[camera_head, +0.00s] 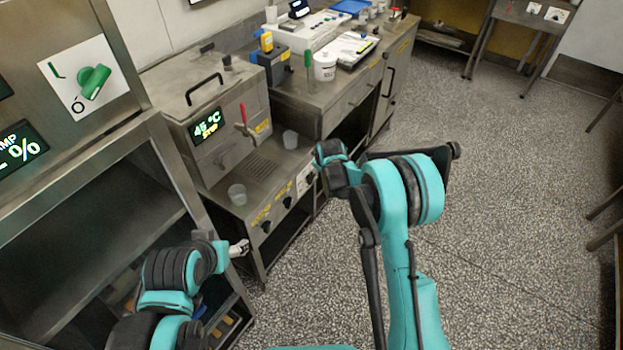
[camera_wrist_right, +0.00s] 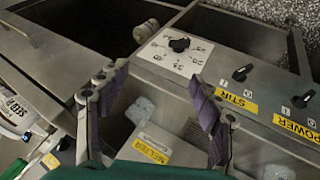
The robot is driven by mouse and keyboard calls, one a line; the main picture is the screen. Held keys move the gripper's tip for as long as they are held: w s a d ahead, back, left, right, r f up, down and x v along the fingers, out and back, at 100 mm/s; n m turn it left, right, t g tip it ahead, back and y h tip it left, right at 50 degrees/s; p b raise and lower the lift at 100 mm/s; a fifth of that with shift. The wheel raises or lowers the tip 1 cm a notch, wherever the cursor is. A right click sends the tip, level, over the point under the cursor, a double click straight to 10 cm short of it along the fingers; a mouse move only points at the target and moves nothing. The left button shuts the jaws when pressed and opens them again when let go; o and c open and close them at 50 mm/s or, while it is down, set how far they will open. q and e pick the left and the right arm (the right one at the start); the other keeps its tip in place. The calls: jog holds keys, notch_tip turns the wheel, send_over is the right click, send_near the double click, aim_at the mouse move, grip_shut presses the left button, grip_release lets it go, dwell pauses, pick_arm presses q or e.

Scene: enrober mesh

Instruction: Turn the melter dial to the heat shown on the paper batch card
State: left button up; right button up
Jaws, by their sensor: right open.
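The melter (camera_head: 215,120) is a steel box with a green display reading 45 °C and STOP. Its dial (camera_wrist_right: 179,45) is a black knob on a white plate printed with numbers, seen in the right wrist view. In the head view the white plate (camera_head: 304,182) is partly hidden by my right arm. My right gripper (camera_wrist_right: 157,76) is open and empty, its two fingers apart and the dial beyond their tips. My left gripper (camera_head: 240,248) hangs near the front left of the bench; its opening is unclear. A white sheet on a clipboard (camera_head: 354,50) lies on the far counter, unreadable; I cannot tell whether it is the batch card.
The STIR knob (camera_wrist_right: 241,73) and POWER knob (camera_wrist_right: 302,101) sit along the same panel as the dial. A steel rack (camera_head: 110,170) stands at left.

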jog(key=n, duration=0.2)
send_near(311, 180)
jog(key=b+x, duration=0.2)
jog(key=x, duration=0.6)
jog(key=shift+w+d+f+b, duration=0.1)
jog(key=shift+w+f+b, duration=0.15)
jog(key=shift+w+b, duration=0.1)
jog(key=c, duration=1.2)
jog(key=shift+o, duration=0.2)
jog(key=shift+s, duration=0.1)
